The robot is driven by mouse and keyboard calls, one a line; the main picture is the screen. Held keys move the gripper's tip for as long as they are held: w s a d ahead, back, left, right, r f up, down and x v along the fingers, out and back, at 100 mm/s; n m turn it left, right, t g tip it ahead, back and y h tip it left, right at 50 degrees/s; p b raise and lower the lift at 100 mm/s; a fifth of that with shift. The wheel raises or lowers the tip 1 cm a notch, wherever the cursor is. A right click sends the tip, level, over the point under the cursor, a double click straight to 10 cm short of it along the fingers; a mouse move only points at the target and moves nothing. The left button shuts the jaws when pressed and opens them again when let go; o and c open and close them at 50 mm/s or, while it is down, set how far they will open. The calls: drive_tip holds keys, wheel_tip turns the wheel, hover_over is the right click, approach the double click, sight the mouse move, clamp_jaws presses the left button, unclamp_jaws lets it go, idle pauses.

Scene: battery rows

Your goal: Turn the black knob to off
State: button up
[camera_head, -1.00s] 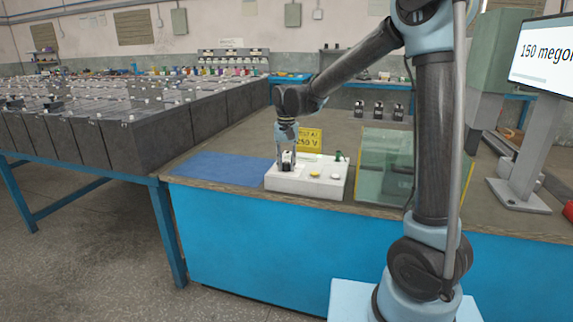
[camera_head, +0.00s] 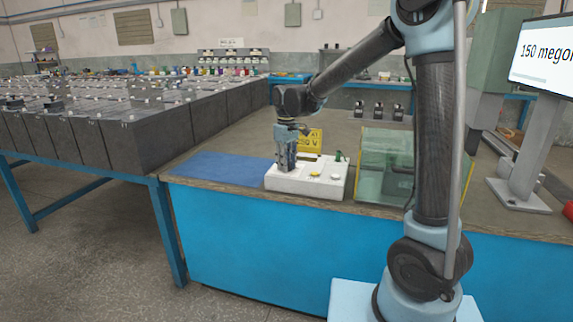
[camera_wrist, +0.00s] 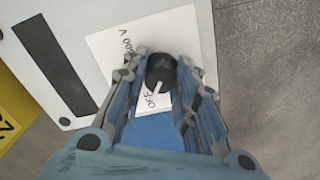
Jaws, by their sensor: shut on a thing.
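The black knob (camera_wrist: 160,68) sits on a white label on the white instrument box (camera_head: 305,185). My gripper (camera_wrist: 161,66) points down at it, with one fingertip on each side, shut on the knob. The knob's white pointer line lies toward the lower left, close to the handwritten "OFF" mark (camera_wrist: 151,99). A mark ending in "00 V" (camera_wrist: 127,47) is at the upper left of the knob, partly hidden by a finger. In the head view my gripper (camera_head: 284,168) stands at the box's left part and hides the knob.
A yellow sign (camera_head: 312,137) stands behind the box, and a clear greenish case (camera_head: 384,170) stands right of it. A blue mat (camera_head: 218,169) lies to the left. Battery rows fill the left table.

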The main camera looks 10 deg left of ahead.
drive_tip(key=shift+w+n, duration=0.1)
drive_tip(key=shift+n, duration=0.8)
drive_tip(key=o, duration=1.1)
drive_tip(key=shift+r, duration=0.15)
wheel_tip(320, 180, up, 12)
drive_tip(key=shift+f, duration=0.15)
